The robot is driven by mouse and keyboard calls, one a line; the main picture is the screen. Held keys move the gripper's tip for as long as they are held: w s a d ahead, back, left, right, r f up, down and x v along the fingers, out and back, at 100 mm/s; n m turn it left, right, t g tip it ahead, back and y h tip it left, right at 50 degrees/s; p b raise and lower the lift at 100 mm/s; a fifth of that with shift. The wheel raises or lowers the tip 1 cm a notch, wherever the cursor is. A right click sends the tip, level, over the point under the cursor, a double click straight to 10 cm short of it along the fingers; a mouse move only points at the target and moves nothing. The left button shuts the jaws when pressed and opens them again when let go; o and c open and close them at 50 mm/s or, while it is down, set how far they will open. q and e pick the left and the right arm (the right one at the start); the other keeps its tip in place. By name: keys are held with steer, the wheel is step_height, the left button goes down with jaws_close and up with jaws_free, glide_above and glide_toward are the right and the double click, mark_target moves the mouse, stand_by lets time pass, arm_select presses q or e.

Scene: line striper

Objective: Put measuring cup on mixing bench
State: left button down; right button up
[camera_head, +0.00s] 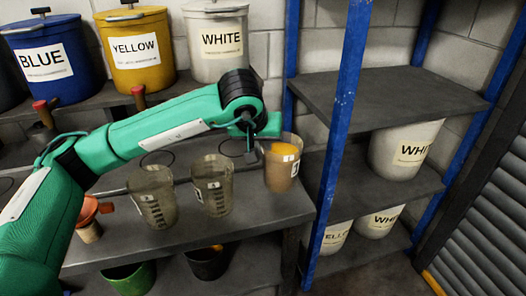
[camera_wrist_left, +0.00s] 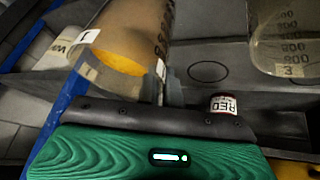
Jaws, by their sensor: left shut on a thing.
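A measuring cup (camera_head: 281,170) with orange-yellow contents is at the right end of the grey mixing bench (camera_head: 255,215). It stands nearly upright; I cannot tell whether its base touches the bench. My left gripper (camera_head: 251,140) is shut on this cup near its rim, from the left. In the left wrist view the cup (camera_wrist_left: 130,38) fills the upper left, beside the gripper fingers (camera_wrist_left: 168,88). Two other clear measuring cups, a left one (camera_head: 153,200) and a middle one (camera_head: 212,187), stand on the bench. My right gripper is not in view.
Blue (camera_head: 48,62), yellow (camera_head: 138,50) and white (camera_head: 217,42) labelled buckets stand on the shelf behind. A blue rack post (camera_head: 340,120) rises just right of the bench. A green bucket (camera_head: 130,278) and a black bucket (camera_head: 208,263) are below the bench top.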

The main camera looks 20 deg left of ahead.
arm_select(q)
step_height(320, 180, down, 2)
steer(key=shift+f, duration=0.3)
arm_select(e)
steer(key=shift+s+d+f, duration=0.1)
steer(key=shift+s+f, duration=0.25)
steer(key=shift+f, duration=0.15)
arm_select(q)
steer(key=c, duration=2)
jaws_free()
steer(key=shift+f, duration=0.2)
steer(key=o, duration=0.4)
steer(key=shift+o, duration=0.2)
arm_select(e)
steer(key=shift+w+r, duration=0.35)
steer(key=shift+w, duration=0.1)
arm_select(q)
steer(key=shift+r, duration=0.1)
